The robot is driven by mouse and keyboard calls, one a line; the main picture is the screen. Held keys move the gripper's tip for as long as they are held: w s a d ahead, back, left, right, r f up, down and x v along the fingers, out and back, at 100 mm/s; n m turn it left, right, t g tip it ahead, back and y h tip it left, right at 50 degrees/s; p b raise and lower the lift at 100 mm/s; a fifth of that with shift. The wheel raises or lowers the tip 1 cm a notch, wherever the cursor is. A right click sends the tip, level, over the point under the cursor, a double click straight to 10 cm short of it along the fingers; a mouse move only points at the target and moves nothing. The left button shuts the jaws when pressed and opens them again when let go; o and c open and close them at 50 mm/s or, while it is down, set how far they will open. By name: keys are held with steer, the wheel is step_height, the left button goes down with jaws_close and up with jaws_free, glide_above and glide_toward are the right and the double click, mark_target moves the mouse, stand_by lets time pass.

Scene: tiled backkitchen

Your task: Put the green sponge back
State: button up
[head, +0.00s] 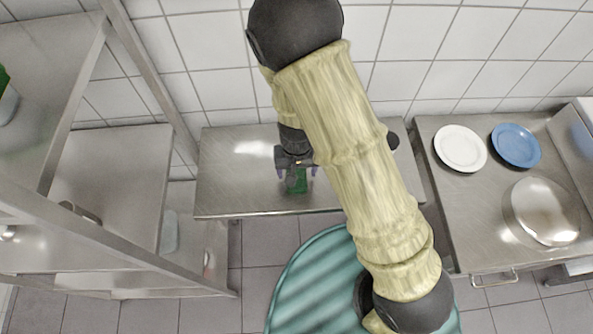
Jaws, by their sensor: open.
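A green thing that looks like the sponge (298,184) is at the middle steel table (240,180), near its front edge. My gripper (297,172) is right over it, jaws open, with one purple-tipped finger on each side of the green. I cannot tell whether the fingers touch it. My wrist hides its upper part. Another green thing (3,78) shows at the far left edge, in or behind a pale container (7,105), mostly cut off by the frame.
A steel shelf rack (110,180) stands at the left. At the right, a steel counter (455,215) holds a white plate (461,148), a blue plate (516,145) and a shiny round metal lid or pan (543,210). The left part of the middle table is clear.

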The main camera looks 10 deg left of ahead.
step_height(320, 180, up, 11)
steer(key=p, duration=0.1)
steer(key=shift+f, duration=0.15)
stand_by(0.7)
steer(key=d+r+m+t, duration=0.1)
steer(key=d+r, duration=0.2)
steer(key=d, duration=0.4)
steer(key=s+d+r, duration=0.1)
steer(key=d+r, duration=0.3)
steer(key=d, duration=0.3)
steer(key=d+r+m+t, duration=0.1)
steer(key=d+r, duration=0.2)
steer(key=d, duration=0.5)
steer(key=shift+s+r+m+t, duration=0.2)
steer(key=shift+r+m+t, duration=0.1)
steer(key=shift+d, duration=0.1)
steer(key=shift+c, duration=0.2)
